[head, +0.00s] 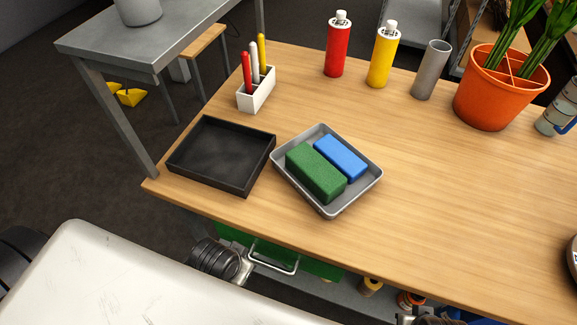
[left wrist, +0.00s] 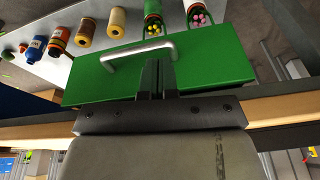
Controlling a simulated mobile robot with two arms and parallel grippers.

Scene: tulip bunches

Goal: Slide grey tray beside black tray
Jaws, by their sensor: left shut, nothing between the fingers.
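The grey tray (head: 355,192) stands on the wooden table, turned at an angle. A green block (head: 316,172) and a blue block (head: 341,158) lie side by side in it. The empty black tray (head: 221,155) is to its left, near the table's left end. The two trays' nearest sides are close together, with a narrow wedge-shaped gap. My left gripper (left wrist: 158,65) is shut and empty in the left wrist view, its fingertips in front of a green drawer's handle (left wrist: 137,53). I cannot tell whether they touch it. My right gripper is in neither view.
A white holder (head: 257,96) with markers stands behind the black tray. A red bottle (head: 335,50), a yellow bottle (head: 382,60), a grey cylinder (head: 431,70) and an orange pot (head: 493,95) line the back.

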